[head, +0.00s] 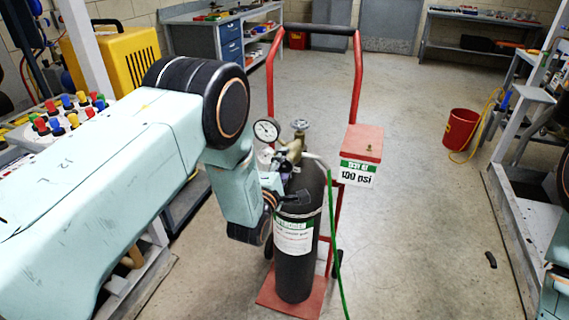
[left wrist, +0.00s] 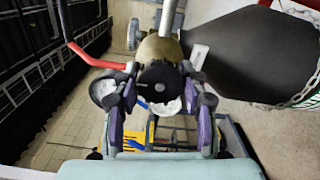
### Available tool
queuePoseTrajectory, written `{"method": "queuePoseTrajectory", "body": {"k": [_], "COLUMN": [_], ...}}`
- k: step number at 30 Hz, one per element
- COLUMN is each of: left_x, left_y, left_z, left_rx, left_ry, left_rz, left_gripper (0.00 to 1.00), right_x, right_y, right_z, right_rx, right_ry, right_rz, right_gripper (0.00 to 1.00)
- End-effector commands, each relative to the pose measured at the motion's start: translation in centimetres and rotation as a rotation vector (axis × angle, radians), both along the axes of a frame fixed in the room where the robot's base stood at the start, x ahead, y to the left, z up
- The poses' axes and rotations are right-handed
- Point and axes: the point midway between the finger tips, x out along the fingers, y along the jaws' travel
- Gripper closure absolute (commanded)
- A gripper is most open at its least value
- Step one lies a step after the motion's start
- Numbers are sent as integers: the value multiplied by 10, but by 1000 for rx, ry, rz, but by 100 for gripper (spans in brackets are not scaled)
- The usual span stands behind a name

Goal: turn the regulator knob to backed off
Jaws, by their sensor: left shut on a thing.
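The black regulator knob (left wrist: 160,82) shows in the left wrist view in front of the brass regulator body (left wrist: 158,48). My left gripper (left wrist: 158,88) has its purple-and-grey fingers on both sides of the knob and is shut on it. In the head view my left gripper (head: 280,184) is at the regulator, and its wrist and fingers hide the knob there. The regulator (head: 292,150) sits on top of the dark gas cylinder (head: 296,262), with a round white gauge (head: 266,130) at its left. My right gripper is out of view.
The cylinder stands upright on a red cart (head: 361,75). A red box with a "100 psi" sign (head: 357,173) is on the cart's right. A green hose (head: 334,240) hangs down beside the cylinder. A red bucket (head: 461,129) stands farther right; the floor between is mostly clear.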

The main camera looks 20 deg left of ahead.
Motion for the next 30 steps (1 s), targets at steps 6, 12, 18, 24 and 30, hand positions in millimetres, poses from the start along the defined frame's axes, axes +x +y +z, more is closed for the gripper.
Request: {"method": "queuePoseTrajectory", "body": {"k": [6, 12, 18, 24, 30], "left_x": [1, 1, 1, 0, 0], "left_y": [3, 3, 2, 1, 0], "left_z": [2, 1, 1, 0, 0], "left_rx": [-15, -14, -13, -12, -11], "left_ry": [-4, -3, -2, 0, 1], "left_rz": [8, 8, 6, 3, 2], "left_gripper": [88, 88, 45, 33, 33], "right_x": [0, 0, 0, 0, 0], "right_y": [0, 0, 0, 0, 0], "right_z": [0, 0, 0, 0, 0], "right_rx": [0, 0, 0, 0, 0], "right_ry": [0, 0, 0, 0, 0], "right_rz": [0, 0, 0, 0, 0], "right_gripper": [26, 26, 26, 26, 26]}}
